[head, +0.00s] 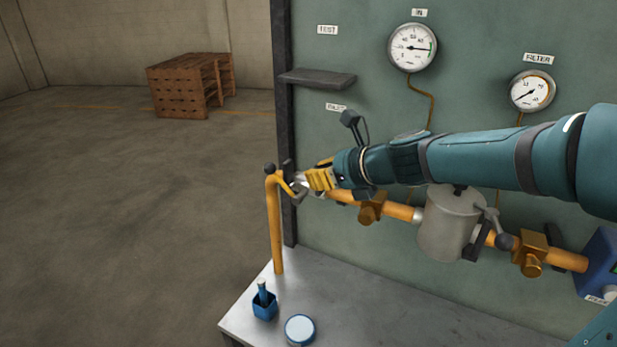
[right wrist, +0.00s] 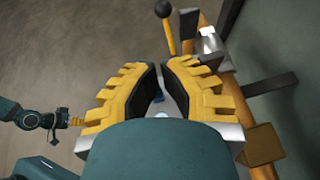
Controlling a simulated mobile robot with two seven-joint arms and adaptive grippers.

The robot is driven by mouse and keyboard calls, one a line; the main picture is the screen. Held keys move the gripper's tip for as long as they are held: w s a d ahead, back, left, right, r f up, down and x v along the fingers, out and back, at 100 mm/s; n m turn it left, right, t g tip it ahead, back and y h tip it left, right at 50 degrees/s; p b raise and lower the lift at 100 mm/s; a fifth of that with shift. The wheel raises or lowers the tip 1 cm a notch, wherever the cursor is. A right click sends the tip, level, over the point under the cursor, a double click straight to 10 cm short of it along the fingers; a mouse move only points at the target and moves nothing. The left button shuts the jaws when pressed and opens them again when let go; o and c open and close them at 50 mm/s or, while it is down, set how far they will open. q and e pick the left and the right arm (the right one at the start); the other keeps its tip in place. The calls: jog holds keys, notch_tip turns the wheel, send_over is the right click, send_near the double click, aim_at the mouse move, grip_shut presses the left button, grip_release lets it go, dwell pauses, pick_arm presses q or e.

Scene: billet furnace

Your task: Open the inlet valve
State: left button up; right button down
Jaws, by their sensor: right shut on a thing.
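The inlet valve's yellow lever with a dark ball knob (head: 270,168) is at the left end of the orange pipe run, by the upright pipe (head: 275,230). The knob also shows beyond my fingertips in the right wrist view (right wrist: 162,9). My right gripper (head: 303,184) is shut on the lever, with the knob sticking out past its yellow fingers. The fingers and arm hide most of the valve body. My left gripper (right wrist: 76,121) shows small at the left of the right wrist view, and its jaws are too small to judge.
A grey filter housing (head: 449,225) and another valve (head: 530,252) sit on the pipe to the right. Gauges (head: 413,47) and a shelf (head: 318,79) are on the green panel.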

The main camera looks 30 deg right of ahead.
aim_at(277, 176)
jog(key=r+b+x, duration=0.1)
jog(key=b+x, duration=0.1)
jog(key=x, duration=0.9)
jog(key=shift+w+a+f, duration=0.15)
jog(key=shift+w+a, duration=0.05)
jog(key=shift+w, duration=0.25)
jog(key=shift+w+a+f+b, duration=0.2)
jog(key=shift+w+f+b, duration=0.05)
jog(key=shift+w+b, duration=0.1)
jog(key=shift+s+d+r, duration=0.1)
